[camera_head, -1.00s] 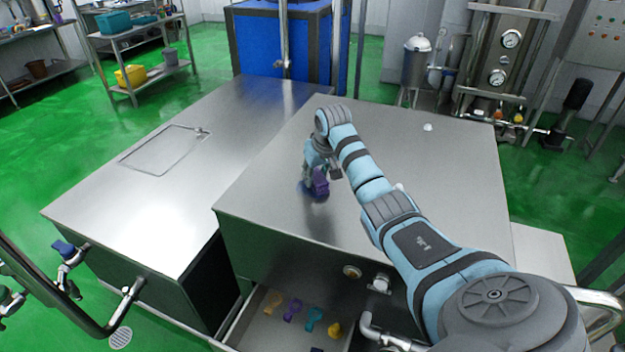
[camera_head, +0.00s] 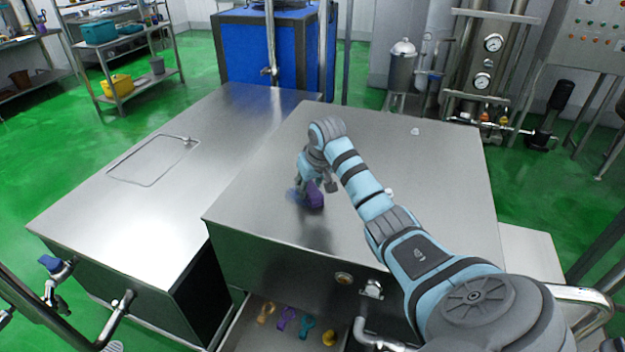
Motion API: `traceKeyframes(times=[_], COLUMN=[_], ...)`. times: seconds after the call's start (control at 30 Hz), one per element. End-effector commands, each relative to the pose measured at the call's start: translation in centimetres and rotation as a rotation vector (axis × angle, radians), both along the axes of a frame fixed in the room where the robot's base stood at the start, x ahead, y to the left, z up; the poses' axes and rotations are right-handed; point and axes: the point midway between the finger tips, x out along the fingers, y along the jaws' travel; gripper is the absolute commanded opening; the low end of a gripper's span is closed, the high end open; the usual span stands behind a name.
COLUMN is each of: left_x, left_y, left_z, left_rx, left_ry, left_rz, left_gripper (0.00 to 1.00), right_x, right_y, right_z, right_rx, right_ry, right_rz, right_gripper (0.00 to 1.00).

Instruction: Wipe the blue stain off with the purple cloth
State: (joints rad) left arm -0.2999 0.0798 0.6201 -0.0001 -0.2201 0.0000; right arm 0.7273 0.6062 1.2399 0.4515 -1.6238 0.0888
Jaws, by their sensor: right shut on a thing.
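The purple cloth (camera_head: 315,197) is a dark purple bundle low on the steel worktop, left of its middle. My right gripper (camera_head: 310,184) is shut on it from above, its arm coming in from the lower right. The blue stain (camera_head: 295,196) shows as a faint bluish smudge on the worktop at the left edge of the cloth. The cloth and gripper hide part of that area, so the stain's full extent cannot be told. My left gripper is not in view.
The steel worktop (camera_head: 420,190) is mostly bare, with a small pale knob (camera_head: 415,131) near its back edge. A lower steel counter (camera_head: 120,215) stands to the left. An open drawer (camera_head: 255,335) in front holds several coloured pieces.

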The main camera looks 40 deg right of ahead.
Motion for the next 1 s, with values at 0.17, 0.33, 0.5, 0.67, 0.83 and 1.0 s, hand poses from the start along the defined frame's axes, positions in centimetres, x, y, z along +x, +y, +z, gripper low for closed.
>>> traceKeyframes(times=[0.17, 0.33, 0.5, 0.67, 0.83, 1.0], left_x=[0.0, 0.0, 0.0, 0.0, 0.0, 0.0], left_y=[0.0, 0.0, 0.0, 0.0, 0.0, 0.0], left_z=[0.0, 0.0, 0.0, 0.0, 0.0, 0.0], left_rx=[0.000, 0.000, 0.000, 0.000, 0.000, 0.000], left_ry=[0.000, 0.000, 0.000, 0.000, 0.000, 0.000], left_rz=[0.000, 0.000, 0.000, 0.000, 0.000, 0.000], left_gripper=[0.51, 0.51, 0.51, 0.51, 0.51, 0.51], right_x=[-0.6, -1.6, -2.0, -2.7, -3.6, -3.8], right_y=[1.1, 3.0, 3.8, 5.2, 6.9, 7.2], right_z=[-0.1, -0.3, -0.4, -0.4, -0.3, -0.2], right_rx=[-0.001, 0.000, 0.001, 0.001, 0.002, 0.002], right_ry=[-0.001, 0.001, 0.003, 0.004, 0.005, 0.004], right_rz=[0.002, 0.002, 0.001, 0.002, 0.001, 0.000], right_gripper=[0.07, 0.07, 0.07, 0.07, 0.07, 0.07])
